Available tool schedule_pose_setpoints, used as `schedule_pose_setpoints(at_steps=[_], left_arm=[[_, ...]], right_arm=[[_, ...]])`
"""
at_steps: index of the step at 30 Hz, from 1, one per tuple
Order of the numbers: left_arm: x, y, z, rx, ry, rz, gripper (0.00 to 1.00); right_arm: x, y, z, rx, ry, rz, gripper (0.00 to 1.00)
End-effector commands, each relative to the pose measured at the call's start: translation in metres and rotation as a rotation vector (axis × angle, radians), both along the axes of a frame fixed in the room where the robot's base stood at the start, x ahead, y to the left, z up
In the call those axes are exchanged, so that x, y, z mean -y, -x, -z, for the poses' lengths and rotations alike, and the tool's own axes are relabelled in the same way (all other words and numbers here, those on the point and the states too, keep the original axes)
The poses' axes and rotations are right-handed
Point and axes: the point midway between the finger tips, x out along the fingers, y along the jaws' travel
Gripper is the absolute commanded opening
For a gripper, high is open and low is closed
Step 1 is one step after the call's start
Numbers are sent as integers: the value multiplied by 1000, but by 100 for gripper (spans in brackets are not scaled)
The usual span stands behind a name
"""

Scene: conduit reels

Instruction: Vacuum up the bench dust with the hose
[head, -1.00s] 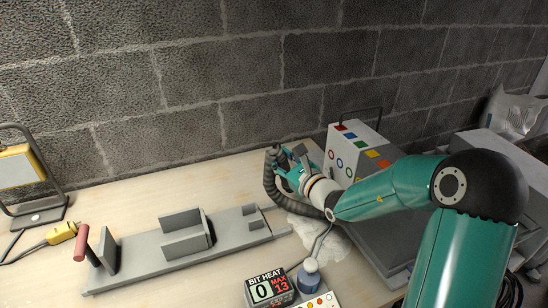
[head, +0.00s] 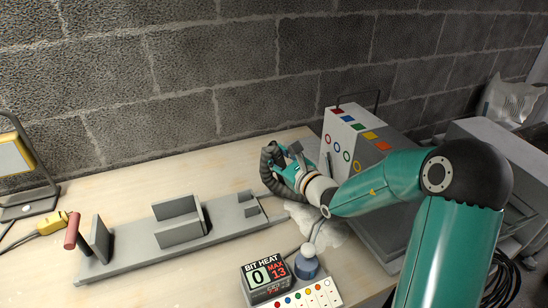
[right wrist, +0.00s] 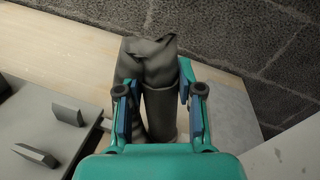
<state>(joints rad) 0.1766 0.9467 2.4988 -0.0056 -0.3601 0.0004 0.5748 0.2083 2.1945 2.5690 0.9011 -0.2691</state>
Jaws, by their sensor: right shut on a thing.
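My right gripper (head: 284,172) is shut on the grey ribbed hose (head: 267,165) above the back of the bench, left of the white-and-grey box. In the right wrist view the hose (right wrist: 158,108) sits between the two fingers, with a dark folded part at its far end. The hose's open mouth cannot be made out. A pale, uneven patch (head: 326,240) lies on the bench below and right of the gripper; I cannot tell whether it is the dust. My left gripper is out of view.
A long grey fixture (head: 135,250) with upright plates lies left of the gripper. A bit heat display (head: 268,278) and a blue pot (head: 307,266) stand in front. The box with coloured squares (head: 345,140) stands close on the right. The block wall is behind.

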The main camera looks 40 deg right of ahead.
Motion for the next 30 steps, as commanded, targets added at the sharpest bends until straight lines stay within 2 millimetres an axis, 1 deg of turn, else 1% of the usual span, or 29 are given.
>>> schedule_pose_setpoints(at_steps=[11, 25, 30], left_arm=[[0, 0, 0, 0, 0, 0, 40], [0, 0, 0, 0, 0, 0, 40], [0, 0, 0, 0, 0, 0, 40]], right_arm=[[3, 1, -1, 1, 1, 2, 6], [32, 14, -1, 2, 1, 3, 6], [40, 17, -1, 2, 1, 1, 6]])
